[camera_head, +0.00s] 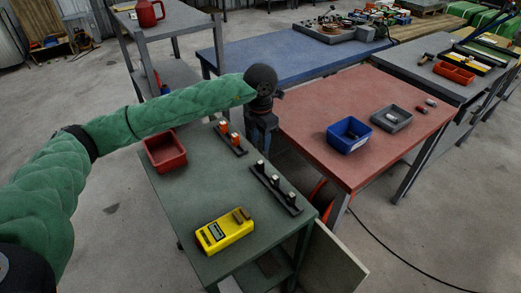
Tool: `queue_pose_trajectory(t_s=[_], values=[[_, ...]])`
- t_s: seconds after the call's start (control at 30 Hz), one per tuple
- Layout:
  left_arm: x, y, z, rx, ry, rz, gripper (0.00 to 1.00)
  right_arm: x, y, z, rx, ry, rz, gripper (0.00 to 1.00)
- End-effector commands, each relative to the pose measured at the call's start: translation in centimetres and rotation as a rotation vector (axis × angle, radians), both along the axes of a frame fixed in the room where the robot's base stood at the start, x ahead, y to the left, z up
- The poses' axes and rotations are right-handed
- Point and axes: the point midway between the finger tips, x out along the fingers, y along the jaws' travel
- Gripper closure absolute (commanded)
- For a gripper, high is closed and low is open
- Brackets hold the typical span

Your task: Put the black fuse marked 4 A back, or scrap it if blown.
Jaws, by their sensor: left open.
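A yellow tester (224,232) lies on the front of the green table, with a small dark piece (241,216) at its upper right end. No marking on any fuse is readable, so I cannot tell which is the 4 A one. A black holder strip (276,188) carries several dark pieces with pale tops. A second strip (229,138) behind it carries orange pieces with pale tops. A red bin (165,152) stands at the table's back left. My left gripper (264,141) is open, pointing down near the table's back right edge, apart from the tester. My right gripper is not in view.
A red table (375,90) adjoins on the right, with a blue bin (349,136), a grey tray (391,118) and small loose pieces. A blue table (300,58) stands behind. The green table's middle (210,180) is clear.

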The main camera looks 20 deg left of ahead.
Motion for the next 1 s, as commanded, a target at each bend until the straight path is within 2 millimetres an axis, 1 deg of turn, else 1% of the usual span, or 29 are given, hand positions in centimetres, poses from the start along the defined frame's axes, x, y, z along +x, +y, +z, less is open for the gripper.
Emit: queue_pose_trajectory(t_s=[0.03,0.13,0.3,0.77,0.87,0.97,1.0], values=[[0.0,0.0,0.4,0.000,-0.001,-0.001,0.59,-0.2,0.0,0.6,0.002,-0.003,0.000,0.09],[0.1,0.0,1.6,-0.001,-0.003,-0.001,0.59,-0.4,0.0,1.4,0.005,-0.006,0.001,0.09],[0.0,0.0,2.7,0.001,-0.001,0.000,0.59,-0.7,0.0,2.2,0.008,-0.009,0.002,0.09],[0.0,0.0,2.9,0.000,0.000,0.000,0.59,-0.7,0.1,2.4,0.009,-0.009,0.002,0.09],[0.0,0.0,3.1,0.000,0.000,0.000,0.59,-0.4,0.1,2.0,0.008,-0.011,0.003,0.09],[0.0,0.0,3.8,0.000,0.000,0.000,0.59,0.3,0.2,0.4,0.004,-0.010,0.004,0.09],[0.0,0.0,4.2,0.000,0.000,0.000,0.59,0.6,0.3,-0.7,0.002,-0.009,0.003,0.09]])
